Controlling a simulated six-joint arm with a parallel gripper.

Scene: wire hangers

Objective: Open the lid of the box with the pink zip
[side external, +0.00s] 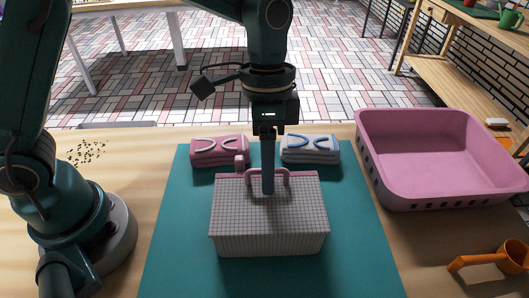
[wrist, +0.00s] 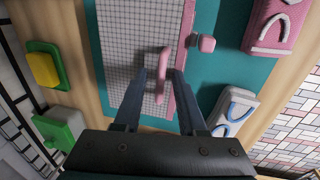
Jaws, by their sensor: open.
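The box (side external: 268,228) is white with a dark grid and stands closed on the teal mat (side external: 170,255). The pink zip (side external: 228,176) runs along its far top edge, with a pink tab (side external: 239,162) near the left end. A pink arched handle (side external: 288,178) stands at the same edge. My gripper (side external: 267,190) points down over that edge, at the handle. In the wrist view my gripper (wrist: 160,74) is open, with one finger on each side of the handle (wrist: 163,70). I cannot tell whether a finger touches it.
A pink case (side external: 219,152) and a white-blue case (side external: 310,150) lie close behind the box. A large pink basket (side external: 440,160) stands to the right, and an orange cup (side external: 512,258) lies at front right. The mat in front of the box is clear.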

